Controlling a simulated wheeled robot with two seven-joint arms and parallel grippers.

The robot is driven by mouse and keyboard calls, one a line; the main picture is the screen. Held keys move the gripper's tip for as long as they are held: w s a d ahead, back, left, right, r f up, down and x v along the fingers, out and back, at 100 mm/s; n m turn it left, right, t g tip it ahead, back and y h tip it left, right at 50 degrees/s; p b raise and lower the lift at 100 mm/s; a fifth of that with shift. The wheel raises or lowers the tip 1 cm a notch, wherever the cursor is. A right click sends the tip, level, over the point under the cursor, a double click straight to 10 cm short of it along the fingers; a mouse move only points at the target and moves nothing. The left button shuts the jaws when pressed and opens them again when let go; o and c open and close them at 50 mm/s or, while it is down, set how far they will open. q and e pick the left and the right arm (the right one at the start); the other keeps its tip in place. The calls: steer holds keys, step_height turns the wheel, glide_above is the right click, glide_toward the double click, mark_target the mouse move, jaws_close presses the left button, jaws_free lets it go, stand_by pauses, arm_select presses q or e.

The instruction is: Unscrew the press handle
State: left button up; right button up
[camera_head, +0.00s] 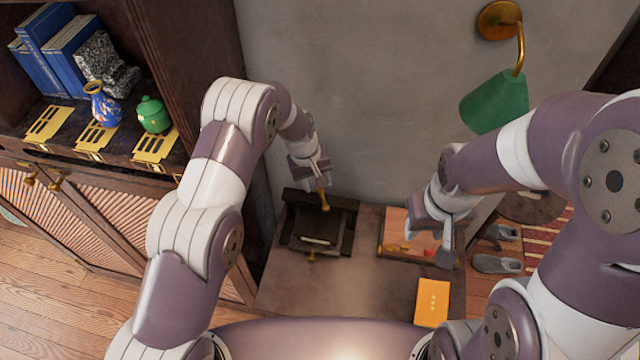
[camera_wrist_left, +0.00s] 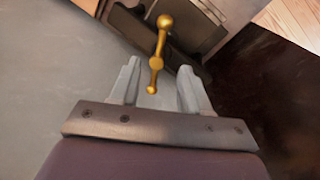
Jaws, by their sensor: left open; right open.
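The press (camera_head: 318,228) is a dark block-like device at the back of the table, against the wall. Its brass handle (camera_head: 323,199) stands at the top, and in the left wrist view the handle (camera_wrist_left: 159,55) is a bar with round ends and a hub in the middle. My left gripper (camera_wrist_left: 157,80) is open above the press, with the near end of the handle between its two fingers and a gap on each side. In the head view the left gripper (camera_head: 318,180) partly covers the handle. My right gripper (camera_head: 440,250) is open and empty above the wooden tray.
A wooden tray (camera_head: 396,220) with small brass and red items lies right of the press. A yellow box (camera_head: 432,301) lies at the front right of the table (camera_head: 300,290). A green wall lamp (camera_head: 494,103) hangs above right. A cabinet with books and a green pot (camera_head: 152,115) stands left.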

mark_target(322, 195)
arm_select(q)
steer(key=shift+w+d+f+p, duration=0.1)
steer(key=shift+d+f+p, duration=0.1)
steer(key=shift+f, duration=0.7)
steer(key=shift+s+d+f+p, duration=0.15)
steer(key=shift+f+p, duration=0.1)
steer(key=shift+f, duration=0.6)
steer(key=shift+w+d+f+p, duration=0.15)
steer(key=shift+d+f+p, duration=0.05)
steer(key=shift+f, duration=0.7)
jaws_close()
